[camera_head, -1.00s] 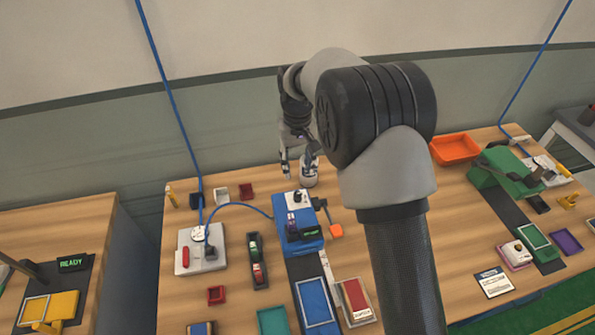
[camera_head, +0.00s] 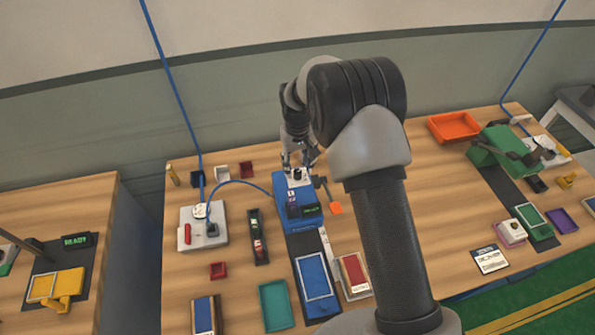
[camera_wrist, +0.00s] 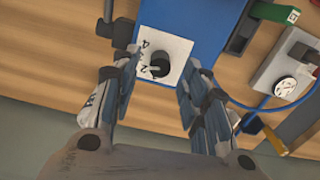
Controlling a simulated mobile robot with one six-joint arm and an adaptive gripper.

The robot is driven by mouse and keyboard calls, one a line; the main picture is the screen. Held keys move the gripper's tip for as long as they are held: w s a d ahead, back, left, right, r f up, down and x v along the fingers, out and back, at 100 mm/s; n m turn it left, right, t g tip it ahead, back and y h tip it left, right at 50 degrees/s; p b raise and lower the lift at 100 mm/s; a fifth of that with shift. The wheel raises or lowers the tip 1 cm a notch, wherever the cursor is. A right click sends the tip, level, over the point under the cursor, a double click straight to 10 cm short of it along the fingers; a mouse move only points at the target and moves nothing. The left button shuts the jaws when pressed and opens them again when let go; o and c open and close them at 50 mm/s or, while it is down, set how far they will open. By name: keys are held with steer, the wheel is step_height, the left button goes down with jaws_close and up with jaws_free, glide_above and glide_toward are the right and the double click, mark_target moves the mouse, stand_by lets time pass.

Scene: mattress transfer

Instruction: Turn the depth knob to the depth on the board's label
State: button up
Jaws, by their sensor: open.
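The depth knob (camera_wrist: 159,66) is a dark round knob on a white dial plate (camera_wrist: 176,45) with black numerals, on top of the blue machine (camera_wrist: 202,25). In the head view the blue machine (camera_head: 296,212) stands mid-table, with the plate at its back end. My gripper (camera_wrist: 163,85) is open, its two fingers on either side of the dial plate, with the knob between them and apart from both. In the head view my gripper (camera_head: 299,163) is over the machine's back end. The knob's setting is hard to read. I cannot pick out the board's label.
A grey box with a gauge (camera_head: 203,227) stands left of the machine, joined by a blue hose. An orange-tipped lever (camera_head: 335,208) sticks out on its right. A blue framed tray (camera_head: 316,285) lies in front. A green machine (camera_head: 500,148) and an orange bin (camera_head: 453,127) are at right.

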mark_target(298, 174)
steer(key=shift+f, duration=1.45)
jaws_close()
